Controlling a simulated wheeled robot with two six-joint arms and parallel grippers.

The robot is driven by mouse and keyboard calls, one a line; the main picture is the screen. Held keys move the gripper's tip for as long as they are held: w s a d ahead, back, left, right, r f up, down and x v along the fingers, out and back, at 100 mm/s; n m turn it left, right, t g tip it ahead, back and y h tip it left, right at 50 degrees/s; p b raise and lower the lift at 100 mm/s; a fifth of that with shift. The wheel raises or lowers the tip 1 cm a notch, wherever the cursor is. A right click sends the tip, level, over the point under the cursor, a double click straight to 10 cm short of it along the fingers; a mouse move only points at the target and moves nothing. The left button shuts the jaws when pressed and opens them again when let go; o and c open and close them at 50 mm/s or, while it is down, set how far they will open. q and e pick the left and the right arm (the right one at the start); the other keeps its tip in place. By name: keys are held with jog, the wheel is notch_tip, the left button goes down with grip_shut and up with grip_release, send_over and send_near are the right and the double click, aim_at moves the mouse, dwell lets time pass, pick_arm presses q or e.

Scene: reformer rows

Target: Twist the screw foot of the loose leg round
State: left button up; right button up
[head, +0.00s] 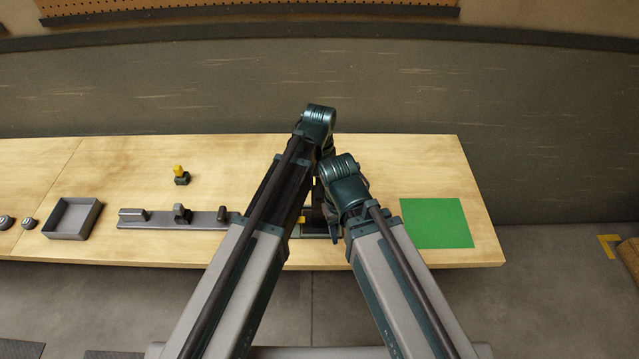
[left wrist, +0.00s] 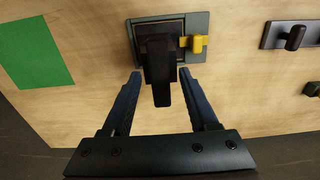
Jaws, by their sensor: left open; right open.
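A dark block-like piece, which looks like the loose leg (left wrist: 157,65), stands on a grey fixture plate (left wrist: 198,22) with a yellow clamp piece (left wrist: 194,43) beside it. In the left wrist view my left gripper (left wrist: 158,80) is open, with one finger on each side of the leg's near end and gaps visible. I cannot make out the screw foot clearly. In the head view my arms cover most of the fixture (head: 302,238). My right gripper (head: 334,225) is low beside it, largely hidden under its wrist, and open. My left gripper is mostly hidden there.
A green mat (head: 437,223) lies to the right on the wooden table (head: 120,165). To the left are a grey rail with dark pegs (head: 157,222), a yellow-topped block (head: 180,175), an empty grey tray (head: 75,218) and small round parts (head: 28,223). The back of the table is mostly clear.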

pick_arm(q)
grip_shut()
jog(key=shift+m, duration=0.3)
jog(key=m, duration=0.3)
jog(key=shift+m, duration=0.4)
jog(key=m, duration=0.4)
jog(key=shift+m, duration=0.3)
jog(key=m, duration=0.4)
jog(key=shift+m, duration=2.4)
